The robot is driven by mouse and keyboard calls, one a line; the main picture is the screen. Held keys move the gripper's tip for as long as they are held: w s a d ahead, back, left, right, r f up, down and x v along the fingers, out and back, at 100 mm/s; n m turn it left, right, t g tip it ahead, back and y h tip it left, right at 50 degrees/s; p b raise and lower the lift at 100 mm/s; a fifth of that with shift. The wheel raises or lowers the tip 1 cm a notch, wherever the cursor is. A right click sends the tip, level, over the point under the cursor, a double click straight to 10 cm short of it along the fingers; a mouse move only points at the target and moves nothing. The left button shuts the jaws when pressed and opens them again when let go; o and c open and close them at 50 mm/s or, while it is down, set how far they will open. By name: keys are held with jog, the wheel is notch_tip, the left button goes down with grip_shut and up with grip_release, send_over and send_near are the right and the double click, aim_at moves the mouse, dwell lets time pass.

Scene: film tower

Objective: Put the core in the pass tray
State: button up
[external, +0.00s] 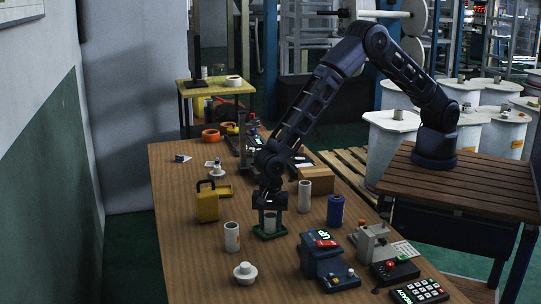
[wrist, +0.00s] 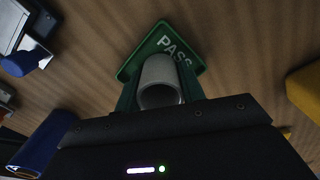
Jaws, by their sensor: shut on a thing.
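A pale grey hollow core (external: 270,222) is upright between the fingers of my gripper (external: 270,208). The green pass tray (external: 262,236) is on the wooden table under it. In the external view the core's lower end is within the tray's outline; I cannot tell whether it touches the floor of the tray. In the wrist view the core (wrist: 160,78) is between my gripper's fingers (wrist: 160,92), and the green tray (wrist: 161,36) with the word PASS shows beyond it.
Two other pale cores stand nearby, one to the right (external: 304,197) and one to the left (external: 232,237). A blue roll (external: 335,210), a yellow case (external: 207,204), a blue device with a display (external: 325,258) and a cardboard box (external: 316,180) surround the tray. The left table edge is clear.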

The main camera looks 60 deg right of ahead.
jog(key=shift+f, duration=0.1)
jog(key=o, duration=1)
jog(key=shift+c, duration=0.2)
notch_tip(320, 180, up, 12)
